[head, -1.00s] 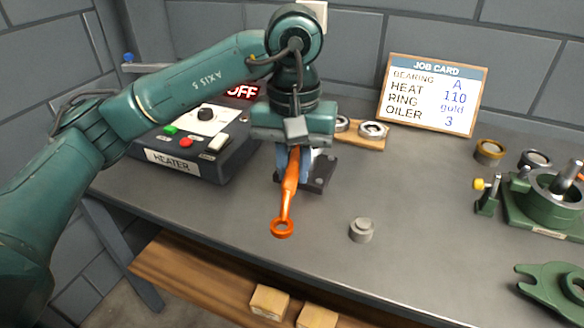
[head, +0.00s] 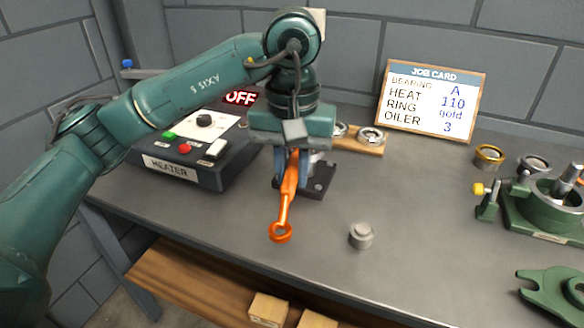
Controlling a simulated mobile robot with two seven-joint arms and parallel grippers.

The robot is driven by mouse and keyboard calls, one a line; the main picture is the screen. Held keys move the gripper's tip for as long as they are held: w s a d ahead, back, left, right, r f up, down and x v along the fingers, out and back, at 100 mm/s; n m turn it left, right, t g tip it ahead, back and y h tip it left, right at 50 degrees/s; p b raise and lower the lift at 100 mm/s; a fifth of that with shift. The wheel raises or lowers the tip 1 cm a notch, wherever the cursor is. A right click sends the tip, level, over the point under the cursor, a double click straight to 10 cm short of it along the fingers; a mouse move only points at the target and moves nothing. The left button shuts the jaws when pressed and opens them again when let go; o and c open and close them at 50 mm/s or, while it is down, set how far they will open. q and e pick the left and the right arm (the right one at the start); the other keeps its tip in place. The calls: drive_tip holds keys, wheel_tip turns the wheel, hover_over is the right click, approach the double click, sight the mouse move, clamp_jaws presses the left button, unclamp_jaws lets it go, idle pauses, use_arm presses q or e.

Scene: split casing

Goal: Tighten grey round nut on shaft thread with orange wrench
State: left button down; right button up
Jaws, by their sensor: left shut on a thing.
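My left gripper (head: 287,163) is shut on the orange wrench (head: 285,205). The wrench hangs down and toward me, its ring end lowest, over the front part of the bench. A small grey round piece with a stepped top (head: 361,236), which looks like the nut, stands on the bench to the right of the wrench ring, apart from it. A grey shaft (head: 570,178) sticks up, tilted, from the green casing (head: 552,208) at the right edge. Its thread cannot be made out. My right gripper is not in view.
The heater box (head: 185,160) stands at left, its sign reading OFF. A dark block (head: 319,186) is partly hidden behind my gripper. A wooden board (head: 368,148) holds bearings. A gold ring (head: 489,157) and a green casing part (head: 550,290) lie at right.

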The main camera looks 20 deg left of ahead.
use_arm(q)
drive_tip(key=shift+d, duration=0.2)
drive_tip(key=shift+b, duration=0.3)
drive_tip(key=shift+r, duration=0.1)
idle(0.7)
drive_tip(key=shift+r+p, duration=0.35)
drive_tip(key=shift+r, duration=0.4)
